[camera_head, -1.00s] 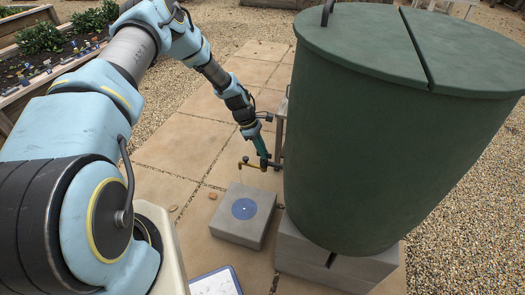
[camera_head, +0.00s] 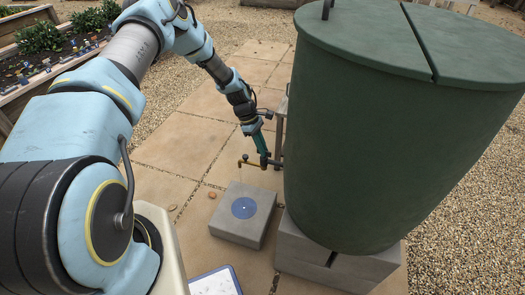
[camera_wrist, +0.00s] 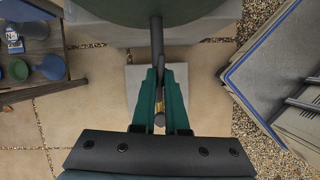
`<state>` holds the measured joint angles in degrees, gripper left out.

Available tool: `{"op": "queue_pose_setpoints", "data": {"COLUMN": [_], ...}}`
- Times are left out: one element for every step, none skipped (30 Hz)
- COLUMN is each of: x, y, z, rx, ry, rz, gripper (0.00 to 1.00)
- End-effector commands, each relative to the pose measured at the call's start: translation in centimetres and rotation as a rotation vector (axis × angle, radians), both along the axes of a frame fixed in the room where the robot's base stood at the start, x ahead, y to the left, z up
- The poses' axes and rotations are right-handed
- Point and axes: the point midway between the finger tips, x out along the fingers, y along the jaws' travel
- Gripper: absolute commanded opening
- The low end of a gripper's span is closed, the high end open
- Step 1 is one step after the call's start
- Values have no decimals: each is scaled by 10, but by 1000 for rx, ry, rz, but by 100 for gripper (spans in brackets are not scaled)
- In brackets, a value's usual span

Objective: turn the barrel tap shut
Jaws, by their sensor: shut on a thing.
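The green barrel (camera_head: 390,130) stands on grey blocks at the right. Its tap (camera_head: 247,161) sticks out low on the barrel's left side, with a brass spout pointing left. My gripper (camera_head: 263,157) reaches down to the tap from above. In the wrist view, the green fingers of my gripper (camera_wrist: 159,110) are closed around the tap's handle, and a bit of brass shows between them. The dark tap pipe (camera_wrist: 157,45) runs from there to the barrel (camera_wrist: 150,10). The fingers hide most of the handle, so its exact angle is hard to tell.
A grey block with a blue disc (camera_head: 244,208) sits on the paving below the spout. Grey blocks (camera_head: 335,262) carry the barrel. A blue-rimmed white board (camera_head: 215,283) lies at the bottom. A wooden planter (camera_head: 50,75) stands at the left. Open paving lies behind the tap.

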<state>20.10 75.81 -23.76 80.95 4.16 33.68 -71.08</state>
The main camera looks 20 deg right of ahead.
Motion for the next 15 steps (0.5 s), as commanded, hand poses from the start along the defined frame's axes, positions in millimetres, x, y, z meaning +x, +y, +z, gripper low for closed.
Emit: {"op": "queue_pose_setpoints", "data": {"x": [1, 1, 2, 2, 2, 2, 2, 2, 2, 2, 2, 3, 2, 2, 2], "y": [-1, -1, -2, -2, -2, -2, -2, -2, -3, -3, -3, -3, -4, -4, -4], "z": [-4, -4, -4, -4, -4, -4, -4, -4, -4, -4, -4, -4, -3, -3, -3], "rx": [-1, 0, 0, -1, -1, 0, 0, 0, 0, 0, 0, -1, -1, -1, 0], "ry": [-3, -3, -3, -5, -4, -4, -4, -4, -4, -3, -4, -4, -5, -4, -2], "rz": [-35, -58, -91, -119, -147, -185, -212, -240, -279, -308, -336, -374, -403, -432, -469], "gripper": [0, 0, 0, 0, 0, 0, 0, 0, 0, 0, 0, 0, 0, 0, 0]}}
